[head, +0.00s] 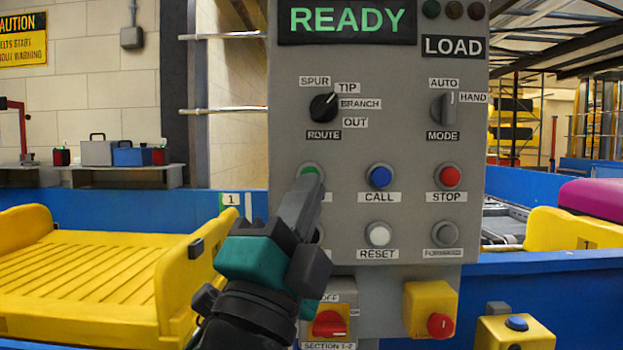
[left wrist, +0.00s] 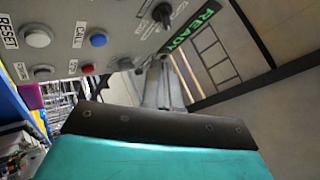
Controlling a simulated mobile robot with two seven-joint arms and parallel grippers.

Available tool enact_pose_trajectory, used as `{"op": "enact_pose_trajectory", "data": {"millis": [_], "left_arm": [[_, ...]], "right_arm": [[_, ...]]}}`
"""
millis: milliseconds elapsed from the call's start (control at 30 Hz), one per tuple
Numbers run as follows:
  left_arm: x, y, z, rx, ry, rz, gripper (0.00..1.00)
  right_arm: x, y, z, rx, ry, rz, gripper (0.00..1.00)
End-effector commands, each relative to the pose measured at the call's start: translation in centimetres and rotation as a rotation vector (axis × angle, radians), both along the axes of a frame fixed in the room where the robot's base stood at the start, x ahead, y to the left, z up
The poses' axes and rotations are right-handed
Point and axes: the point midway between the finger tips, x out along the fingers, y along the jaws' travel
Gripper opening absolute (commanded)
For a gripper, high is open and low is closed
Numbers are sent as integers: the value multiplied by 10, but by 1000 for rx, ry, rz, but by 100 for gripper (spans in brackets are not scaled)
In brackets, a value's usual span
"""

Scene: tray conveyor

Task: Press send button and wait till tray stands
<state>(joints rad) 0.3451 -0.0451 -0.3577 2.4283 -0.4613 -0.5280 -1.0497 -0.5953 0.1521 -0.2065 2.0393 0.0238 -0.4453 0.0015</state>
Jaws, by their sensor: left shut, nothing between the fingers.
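The grey control panel (head: 400,155) stands in front of me, and its display (head: 346,20) reads READY in green. My left gripper (head: 309,182) is shut and empty, with its tips at the green button (head: 310,168) at the panel's left. The fingers cover most of that button and its label, so I cannot tell whether it is pressed in. In the left wrist view the shut fingers (left wrist: 163,92) reach to the panel. A yellow slatted tray (head: 85,275) lies on the blue conveyor at the left. My right gripper is not in view.
The blue CALL button (head: 379,176), red STOP button (head: 449,177) and white RESET button (head: 378,235) sit close by. The ROUTE knob (head: 324,107) and MODE knob (head: 444,109) are above. Red switches on yellow boxes are below. A magenta item (head: 590,195) lies at the right.

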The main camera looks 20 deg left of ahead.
Motion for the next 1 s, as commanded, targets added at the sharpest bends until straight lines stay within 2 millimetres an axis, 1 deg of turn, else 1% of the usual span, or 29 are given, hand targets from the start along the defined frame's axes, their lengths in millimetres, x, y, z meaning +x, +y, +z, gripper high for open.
{"op": "enact_pose_trajectory", "data": {"millis": [167, 267, 633, 700, 833, 1000], "left_arm": [[2, 1, 0, 0, 1, -1, 0], [9, 2, -1, 2, 1, 0, 0], [57, 17, -1, -1, 1, 0, 0], [66, 19, 0, 1, 2, 0, 0], [77, 22, 0, 1, 3, 0, 0], [84, 24, 0, -2, 2, -1, 0]], "right_arm": [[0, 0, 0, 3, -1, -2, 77], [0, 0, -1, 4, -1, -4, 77], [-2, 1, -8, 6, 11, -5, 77], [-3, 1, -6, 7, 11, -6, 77], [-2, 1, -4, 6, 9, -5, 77], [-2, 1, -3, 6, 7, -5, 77]]}}
